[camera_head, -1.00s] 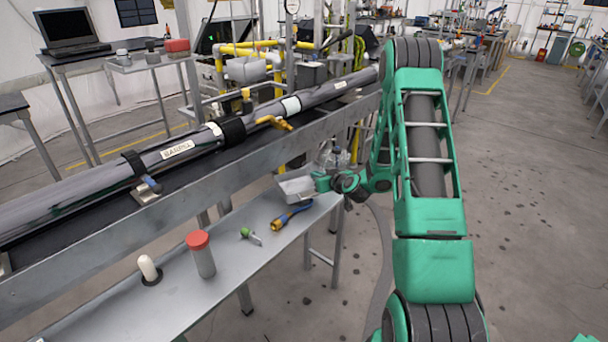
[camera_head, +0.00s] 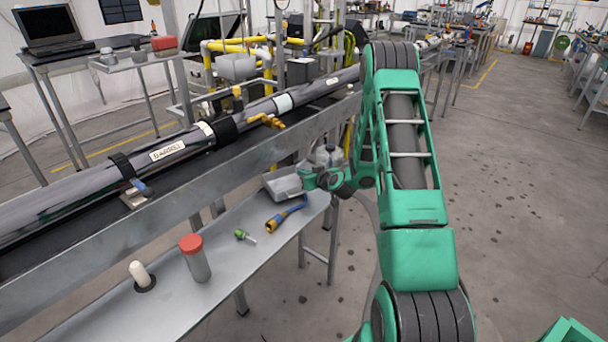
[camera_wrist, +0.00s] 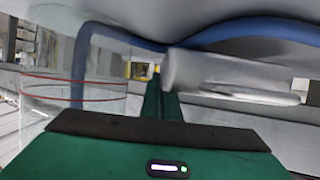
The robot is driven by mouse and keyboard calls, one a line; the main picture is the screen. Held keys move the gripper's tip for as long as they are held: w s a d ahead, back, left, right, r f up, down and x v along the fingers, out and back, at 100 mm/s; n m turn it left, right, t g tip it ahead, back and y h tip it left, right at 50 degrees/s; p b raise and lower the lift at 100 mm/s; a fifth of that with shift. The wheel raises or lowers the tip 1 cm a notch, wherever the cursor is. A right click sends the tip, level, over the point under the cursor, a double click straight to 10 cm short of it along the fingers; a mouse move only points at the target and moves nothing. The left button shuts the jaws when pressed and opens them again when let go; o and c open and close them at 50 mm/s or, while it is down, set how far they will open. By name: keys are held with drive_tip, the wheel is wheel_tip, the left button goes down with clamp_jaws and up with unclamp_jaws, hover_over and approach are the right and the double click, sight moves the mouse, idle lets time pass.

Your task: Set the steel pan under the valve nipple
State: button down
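The steel pan (camera_head: 283,185) is a small grey open tray at the far right end of the lower bench, below the pipe. My gripper (camera_head: 314,181) is at the pan's right end and appears shut on its edge. The pan looks slightly raised off the bench, but the gap is hard to see. In the wrist view my narrow green fingers (camera_wrist: 163,98) are close together, with a blurred grey metal shape, likely the pan (camera_wrist: 210,72), against them. The brass valve (camera_head: 266,121) sticks out from the pipe, up and left of the pan. Its nipple is too small to make out.
On the lower bench (camera_head: 215,235) lie a blue-and-brass hose fitting (camera_head: 284,216) and a small green-ended part (camera_head: 243,235). A red-capped jar (camera_head: 195,258) and a white-topped piece (camera_head: 141,275) stand further left. The steel rail (camera_head: 150,210) runs above. A clear vessel (camera_wrist: 75,90) shows in the wrist view.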

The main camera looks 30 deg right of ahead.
drive_tip(key=shift+f, duration=0.15)
drive_tip(key=c, duration=2)
unclamp_jaws()
